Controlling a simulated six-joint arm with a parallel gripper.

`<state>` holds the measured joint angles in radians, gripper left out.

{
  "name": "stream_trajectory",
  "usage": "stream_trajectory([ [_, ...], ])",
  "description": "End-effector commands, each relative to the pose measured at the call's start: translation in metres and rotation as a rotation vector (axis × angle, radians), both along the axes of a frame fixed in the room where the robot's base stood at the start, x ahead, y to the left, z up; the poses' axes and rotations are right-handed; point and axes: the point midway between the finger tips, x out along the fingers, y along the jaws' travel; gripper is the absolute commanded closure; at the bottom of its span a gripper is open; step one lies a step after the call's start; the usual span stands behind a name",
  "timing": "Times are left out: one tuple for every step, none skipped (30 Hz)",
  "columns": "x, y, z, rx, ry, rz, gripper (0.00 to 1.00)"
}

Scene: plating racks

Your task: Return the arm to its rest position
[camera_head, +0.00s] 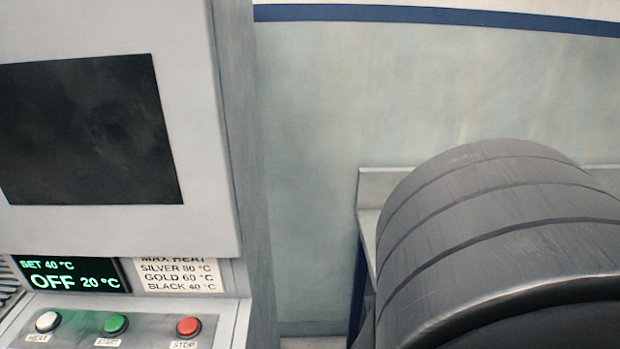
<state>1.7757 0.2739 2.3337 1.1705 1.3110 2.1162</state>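My gripper is not in view. A large dark grey, banded, rounded part of my arm (490,235) fills the lower right, close to the camera. It hides what lies behind it there. Whether the arm is at its rest position cannot be told from this view.
At left stands a grey machine (228,120) with a dark window (90,130). Its display (70,275) reads SET 40 °C, OFF, 20 °C. Below are white (47,321), green (116,324) and red (188,326) buttons. A metal bench (375,182) stands partly hidden behind my arm.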

Motion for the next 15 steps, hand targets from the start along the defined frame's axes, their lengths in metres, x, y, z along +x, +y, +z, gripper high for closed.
stream_trajectory([
  [-0.0017,0.0001,-0.0028,0.005,-0.01,-0.003,1.0],
  [-0.0025,0.0002,-0.0039,0.003,-0.016,-0.004,1.0],
  [-0.0035,0.0003,-0.0051,0.002,-0.023,-0.005,1.0],
  [-0.0041,0.0004,-0.0061,0.002,-0.027,-0.006,1.0],
  [-0.0045,0.0006,-0.0068,0.001,-0.031,-0.006,1.0],
  [-0.0051,0.0007,-0.0077,0.0,-0.036,-0.006,1.0],
  [-0.0055,0.0008,-0.0082,0.0,-0.039,-0.006,1.0],
  [-0.0058,0.0008,-0.0086,-0.002,-0.041,-0.007,1.0],
  [-0.0061,0.0008,-0.0091,-0.003,-0.043,-0.007,1.0],
  [-0.0064,0.0009,-0.0094,-0.003,-0.045,-0.007,1.0],
  [-0.0064,0.0009,-0.0096,-0.004,-0.046,-0.007,1.0],
  [-0.0066,0.0009,-0.0097,-0.004,-0.047,-0.007,1.0],
  [-0.0067,0.0009,-0.0098,-0.004,-0.047,-0.007,1.0],
  [-0.0067,0.0009,-0.0098,-0.004,-0.047,-0.007,1.0],
  [-0.0067,0.0009,-0.0098,-0.004,-0.047,-0.007,1.0],
])
